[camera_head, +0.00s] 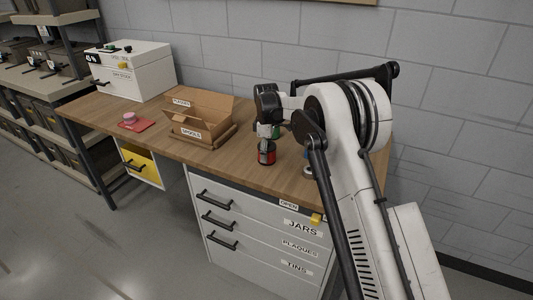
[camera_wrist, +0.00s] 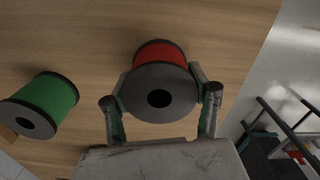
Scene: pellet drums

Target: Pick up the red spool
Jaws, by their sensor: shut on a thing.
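The red spool (camera_wrist: 160,53) has dark flanges and a hole in its near end. In the wrist view it sits between the two fingers of my gripper (camera_wrist: 161,102), which is shut on it. In the head view the red spool (camera_head: 266,157) shows just below my gripper (camera_head: 266,138), over the wooden workbench. I cannot tell whether it touches the bench top.
A green spool (camera_wrist: 48,97) stands to the left in the wrist view. The workbench (camera_head: 235,165) also carries a cardboard box (camera_head: 199,117), a red mat (camera_head: 136,125) with a pink item, and a white cabinet (camera_head: 133,70). Drawers (camera_head: 262,225) are below.

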